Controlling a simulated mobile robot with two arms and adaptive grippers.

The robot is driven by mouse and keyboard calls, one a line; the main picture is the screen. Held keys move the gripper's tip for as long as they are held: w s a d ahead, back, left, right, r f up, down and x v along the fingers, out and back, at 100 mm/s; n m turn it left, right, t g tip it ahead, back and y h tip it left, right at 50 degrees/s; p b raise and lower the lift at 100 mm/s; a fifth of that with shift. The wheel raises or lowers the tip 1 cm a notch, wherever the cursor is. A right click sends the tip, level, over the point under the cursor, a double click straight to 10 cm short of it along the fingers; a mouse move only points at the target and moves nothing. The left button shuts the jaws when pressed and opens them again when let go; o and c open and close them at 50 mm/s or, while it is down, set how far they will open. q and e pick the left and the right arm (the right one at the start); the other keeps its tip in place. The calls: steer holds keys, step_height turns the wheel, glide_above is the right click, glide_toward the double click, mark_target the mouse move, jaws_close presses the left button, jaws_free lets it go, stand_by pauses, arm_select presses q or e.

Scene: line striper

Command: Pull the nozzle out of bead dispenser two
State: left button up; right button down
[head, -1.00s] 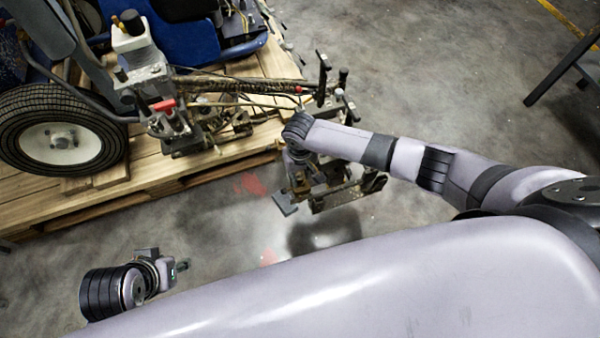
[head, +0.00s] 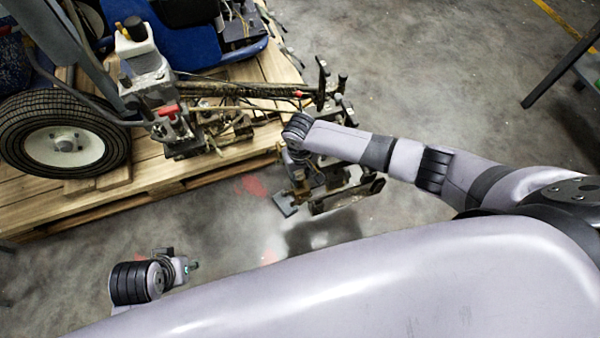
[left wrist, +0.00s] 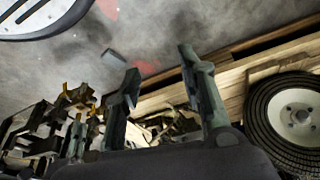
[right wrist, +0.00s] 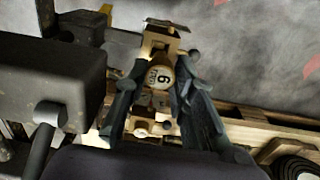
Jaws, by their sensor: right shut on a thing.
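My right gripper (right wrist: 158,72) has its dark fingers on both sides of a tan part (right wrist: 160,78) with a round, pale, numbered face. It is shut on a part of this dispenser assembly; I cannot tell exactly where the nozzle ends and the dispenser begins. In the head view, my right wrist (head: 298,150) hangs over the dispenser hardware (head: 335,200) and largely hides the grip. My left gripper (left wrist: 158,65) is open and empty in the left wrist view. In the head view it shows low at the left (head: 188,268), away from the dispensers.
The line striper's blue body (head: 180,45) and black tyre (head: 62,145) sit on a wooden pallet (head: 150,175). Its rods and brackets (head: 240,92) reach out toward my right wrist. A dark box-like part (right wrist: 55,80) is close left of the right fingers. Concrete floor (head: 420,80) is clear beyond.

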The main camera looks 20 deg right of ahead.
arm_select(q)
steer(key=shift+p+x, duration=0.45)
steer(key=shift+x, duration=0.75)
